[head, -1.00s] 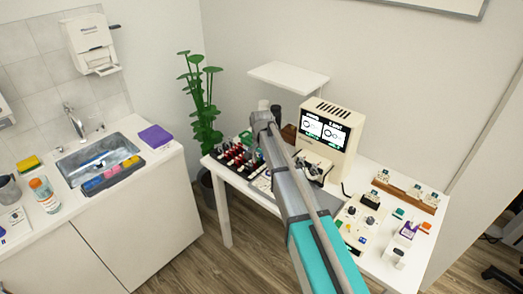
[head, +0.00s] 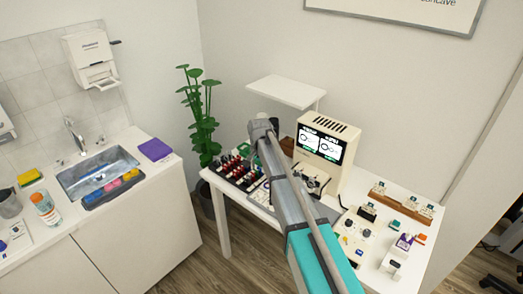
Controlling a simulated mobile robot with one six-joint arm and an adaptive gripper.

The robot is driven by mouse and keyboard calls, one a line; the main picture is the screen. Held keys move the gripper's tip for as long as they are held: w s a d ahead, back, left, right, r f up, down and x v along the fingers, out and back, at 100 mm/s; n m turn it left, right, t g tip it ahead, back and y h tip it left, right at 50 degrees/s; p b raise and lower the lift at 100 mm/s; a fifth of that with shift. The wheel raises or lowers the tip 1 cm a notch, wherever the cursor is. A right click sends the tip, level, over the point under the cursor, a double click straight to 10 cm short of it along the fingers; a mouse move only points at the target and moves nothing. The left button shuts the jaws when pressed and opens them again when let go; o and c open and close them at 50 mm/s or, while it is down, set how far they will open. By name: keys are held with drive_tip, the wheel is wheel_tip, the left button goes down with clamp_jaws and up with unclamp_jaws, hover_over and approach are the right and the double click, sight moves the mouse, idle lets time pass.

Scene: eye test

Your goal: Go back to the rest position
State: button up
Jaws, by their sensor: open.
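My arm (head: 296,211) reaches from the bottom edge up over the white table (head: 225,188), with a teal section low down and grey links above. Its visible far end (head: 262,129) is a grey joint above the table's left part. I cannot make out my gripper; it may be hidden behind the arm links. No held object shows.
A cream machine (head: 327,126) with two lit displays stands on the table behind my arm. A rack of red and black items (head: 237,170) is left, several small devices (head: 365,232) right. A plant (head: 200,108) and sink counter (head: 158,196) stand left.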

drive_tip(key=s+d+n, duration=0.2)
drive_tip(key=s+d, duration=0.8)
drive_tip(key=s, duration=0.3)
drive_tip(key=s+d+n, duration=0.3)
drive_tip(key=s+d, duration=0.8)
drive_tip(key=s, duration=0.2)
drive_tip(key=shift+s, duration=0.15)
drive_tip(key=shift+c, duration=0.2)
idle(0.7)
